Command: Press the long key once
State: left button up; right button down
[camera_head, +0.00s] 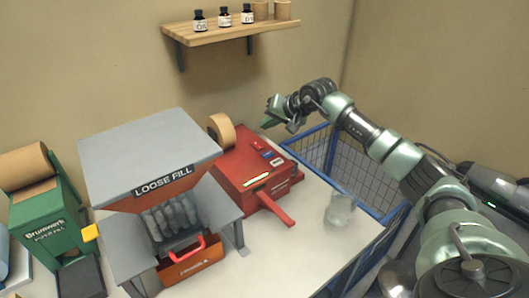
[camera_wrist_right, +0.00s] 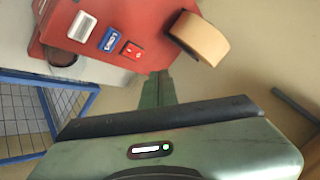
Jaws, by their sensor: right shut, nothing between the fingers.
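The red tape machine (camera_head: 240,170) stands on the table, with a tan tape roll (camera_head: 221,129) at its back. Its top has a row of small keys, clearest in the right wrist view: a white key (camera_wrist_right: 82,26), a blue key with white lettering (camera_wrist_right: 109,39) and a red key (camera_wrist_right: 131,50). The lettering is too small to read surely, so I cannot tell which is the long key. My right gripper (camera_head: 268,123) is shut and empty, above and behind the machine. In the wrist view its fingertips (camera_wrist_right: 158,76) point at the machine's edge between keys and roll. My left gripper is out of view.
A grey loose fill dispenser (camera_head: 150,150) stands left of the machine, with a green paper dispenser (camera_head: 52,225) beyond it. A blue wire basket (camera_head: 325,155) is at the right. A wooden shelf (camera_head: 230,32) hangs above.

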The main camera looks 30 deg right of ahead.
aim_at(270, 155)
jog(key=shift+d+h, duration=0.3)
jog(key=shift+d, duration=0.35)
notch_tip(270, 155, down, 8)
jog(key=b, duration=0.4)
jog(key=shift+f, duration=0.15)
jog(key=shift+f+b, duration=0.25)
jog(key=shift+b, duration=0.25)
dwell(1.0)
